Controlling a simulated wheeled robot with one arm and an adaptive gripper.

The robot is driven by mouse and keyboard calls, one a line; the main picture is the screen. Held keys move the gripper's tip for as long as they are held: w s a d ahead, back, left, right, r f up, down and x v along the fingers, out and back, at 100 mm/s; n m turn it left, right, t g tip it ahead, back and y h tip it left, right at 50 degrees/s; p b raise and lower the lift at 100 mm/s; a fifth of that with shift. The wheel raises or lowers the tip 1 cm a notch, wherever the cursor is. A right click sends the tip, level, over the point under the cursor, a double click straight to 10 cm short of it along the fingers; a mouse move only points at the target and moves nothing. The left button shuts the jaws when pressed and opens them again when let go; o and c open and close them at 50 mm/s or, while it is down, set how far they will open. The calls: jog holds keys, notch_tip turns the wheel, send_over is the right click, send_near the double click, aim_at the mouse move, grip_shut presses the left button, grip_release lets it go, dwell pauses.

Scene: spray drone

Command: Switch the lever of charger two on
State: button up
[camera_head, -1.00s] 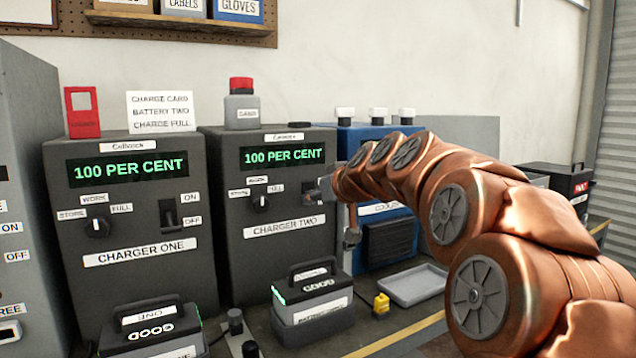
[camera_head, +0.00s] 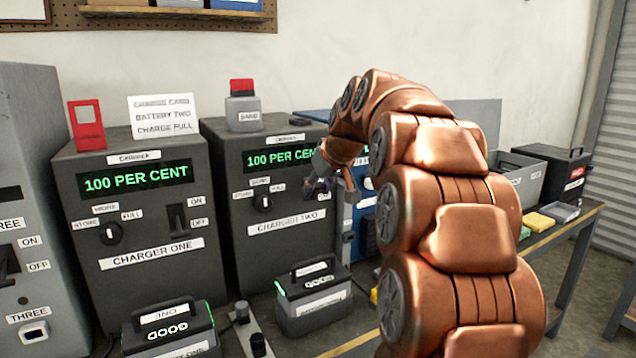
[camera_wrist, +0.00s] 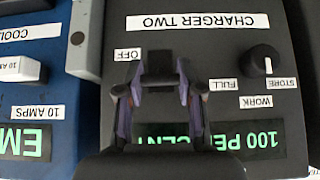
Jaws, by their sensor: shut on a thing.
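Charger two (camera_head: 285,250) is a dark grey box with a green "100 PER CENT" display and a round knob (camera_head: 263,203). In the head view my gripper (camera_head: 321,187) is at its right side, over the lever, which is hidden there. In the wrist view, upside down, charger two (camera_wrist: 225,55) shows its name label, its knob (camera_wrist: 264,62) and the OFF label (camera_wrist: 127,54). My gripper (camera_wrist: 160,82) is shut on the dark lever (camera_wrist: 159,63) beside the OFF label. The ON label is hidden, and I cannot tell which way the lever is tilted.
Charger one (camera_head: 150,275) stands to the left, with its own lever (camera_head: 177,220). A battery (camera_head: 315,310) stands in front of charger two, another (camera_head: 165,335) in front of charger one. A blue unit (camera_wrist: 32,85) is close beside charger two. A card (camera_head: 163,117) and bottle (camera_head: 243,108) stand on top.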

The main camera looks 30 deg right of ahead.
dwell(0.4)
jog(key=o, duration=1.2)
jog(key=shift+c, duration=0.2)
jog(key=shift+r, duration=0.1)
jog(key=v, duration=1.2)
jog(key=shift+w, duration=0.1)
